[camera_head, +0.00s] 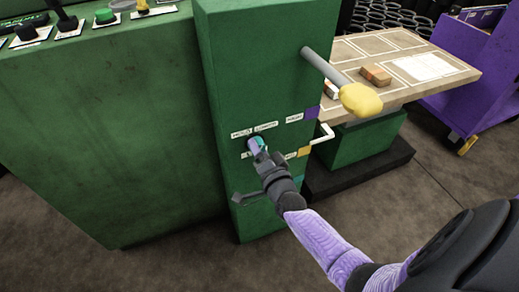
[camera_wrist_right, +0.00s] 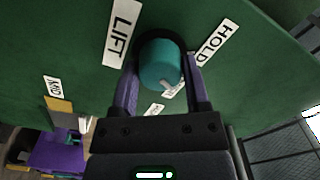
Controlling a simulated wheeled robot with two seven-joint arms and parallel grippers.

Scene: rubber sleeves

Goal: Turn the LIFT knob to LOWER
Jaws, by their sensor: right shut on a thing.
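The teal LIFT knob (camera_wrist_right: 160,62) sits on the green cabinet (camera_head: 262,60), between the two fingers of my right gripper (camera_wrist_right: 160,85). The fingers are shut on its sides. In the right wrist view the LIFT label (camera_wrist_right: 122,32) is left of the knob and the HOLD label (camera_wrist_right: 217,42) is right of it. A third label (camera_wrist_right: 173,90) lies below it, partly hidden, and I cannot read it. A pale mark shows at the knob's lower edge, near that label. In the head view my right gripper (camera_head: 258,150) reaches the cabinet front and mostly hides the knob. My left gripper is out of view.
A grey lever with a yellow grip (camera_head: 361,100) sticks out right of the gripper. A pale bent handle (camera_head: 322,135) and a grey handle (camera_head: 252,197) are on the cabinet nearby. A table (camera_head: 445,75) with small blocks stands behind, right. Open floor lies in front.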

